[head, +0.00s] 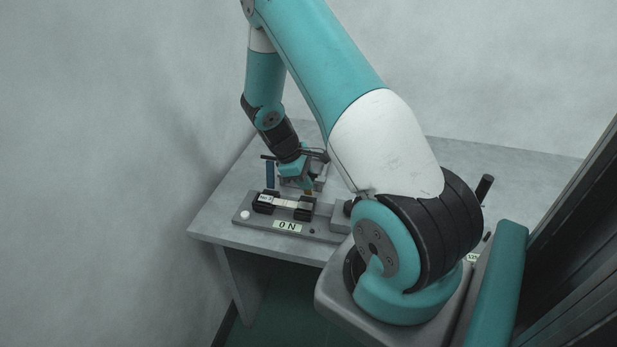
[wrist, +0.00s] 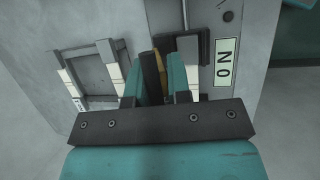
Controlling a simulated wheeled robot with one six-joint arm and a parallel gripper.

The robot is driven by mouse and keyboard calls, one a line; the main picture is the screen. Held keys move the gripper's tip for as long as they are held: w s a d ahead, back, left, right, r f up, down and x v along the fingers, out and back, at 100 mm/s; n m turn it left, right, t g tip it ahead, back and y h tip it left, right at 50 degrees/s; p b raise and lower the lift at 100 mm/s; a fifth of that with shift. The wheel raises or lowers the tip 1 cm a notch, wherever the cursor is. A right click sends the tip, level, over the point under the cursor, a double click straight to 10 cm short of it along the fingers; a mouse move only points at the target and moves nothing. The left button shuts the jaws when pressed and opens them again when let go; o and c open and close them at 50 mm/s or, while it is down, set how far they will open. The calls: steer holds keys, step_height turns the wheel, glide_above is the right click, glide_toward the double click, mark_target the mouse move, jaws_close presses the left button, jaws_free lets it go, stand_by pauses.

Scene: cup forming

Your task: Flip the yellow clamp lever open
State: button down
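The yellow clamp lever shows as a thin yellow strip (wrist: 159,64) between the fingers in the wrist view. In the head view only a small yellow-orange bit (head: 307,191) shows just below the fingers. My gripper (wrist: 159,73) is low over the fixture, with its teal fingers on either side of the lever and a dark strip beside the yellow. I cannot tell whether the fingers press on it. In the head view my gripper (head: 296,182) hides most of the lever. The grey fixture plate (head: 262,222) lies on the table with black blocks on it.
The grey table (head: 217,221) carries the fixture near its front edge. A blue upright piece (head: 270,174) stands behind the blocks. The wall (head: 120,150) is close on the left.

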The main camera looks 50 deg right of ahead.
steer(key=shift+d, duration=0.3)
steer(key=shift+a+r, duration=0.1)
steer(key=shift+w+d+r+y+p, duration=0.2)
steer(key=shift+d+y+p, duration=0.25)
steer(key=shift+y+p, duration=0.35)
steer(key=shift+w+d+n+g+y, duration=0.3)
steer(key=shift+d+g+y, duration=0.1)
steer(key=shift+g+y, duration=0.15)
steer(key=shift+w+d+f, duration=0.1)
steer(key=shift+w+d, duration=0.05)
steer(key=shift+d, duration=0.3)
steer(key=shift+w+d+f, duration=0.1)
steer(key=shift+d, duration=0.45)
steer(key=shift+w, duration=0.1)
